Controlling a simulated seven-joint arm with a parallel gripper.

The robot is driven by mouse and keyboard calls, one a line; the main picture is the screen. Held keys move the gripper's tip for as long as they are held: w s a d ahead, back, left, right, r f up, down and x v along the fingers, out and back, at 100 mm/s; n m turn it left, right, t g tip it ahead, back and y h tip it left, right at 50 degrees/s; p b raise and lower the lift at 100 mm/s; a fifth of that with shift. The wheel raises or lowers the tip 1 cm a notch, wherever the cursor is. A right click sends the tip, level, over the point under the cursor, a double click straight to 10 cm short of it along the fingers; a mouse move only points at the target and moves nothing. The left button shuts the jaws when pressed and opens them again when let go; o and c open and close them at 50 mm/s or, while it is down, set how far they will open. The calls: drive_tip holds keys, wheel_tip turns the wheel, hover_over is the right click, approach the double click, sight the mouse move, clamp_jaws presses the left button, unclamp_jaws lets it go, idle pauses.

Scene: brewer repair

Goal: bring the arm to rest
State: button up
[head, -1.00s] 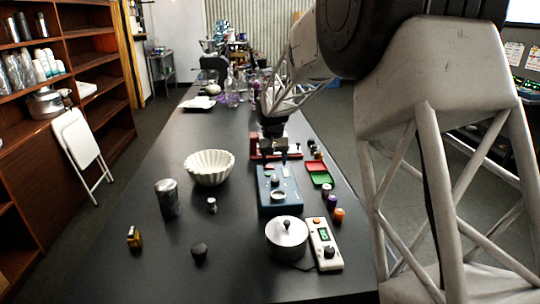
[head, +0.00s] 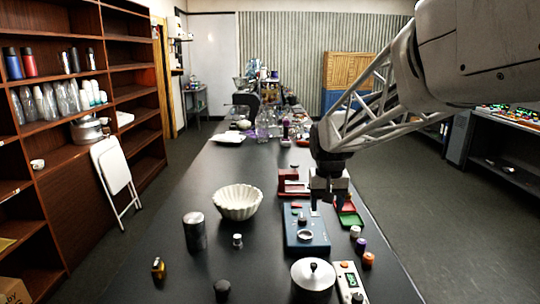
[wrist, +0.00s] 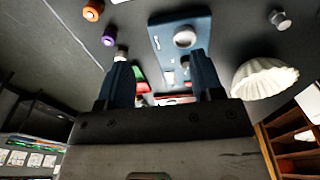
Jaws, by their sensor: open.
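My gripper (head: 328,204) is above the table (head: 190,270), over the right side of the blue device (head: 306,240) with a ring on it. In the wrist view my gripper (wrist: 160,85) shows its two blue fingers spread apart, with nothing between them. The blue device also shows in the wrist view (wrist: 165,38), beyond the fingertips. The arm reaches in from the upper right in the head view.
A red stand (head: 290,186) and red-green tray (head: 349,216) are near my gripper. A white fluted bowl (head: 238,203), dark canister (head: 194,232), lidded pot (head: 313,276) and meter (head: 347,280) stand around. Small coloured knobs (head: 361,245) line the right.

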drive_tip(key=s+d+f, duration=0.1)
drive_tip(key=s, duration=1.5)
drive_tip(key=s+d+f+t, duration=0.1)
drive_tip(key=s+d, duration=0.1)
drive_tip(key=s, duration=1.5)
drive_tip(key=shift+s+d+t, duration=0.2)
drive_tip(key=shift+t, duration=0.1)
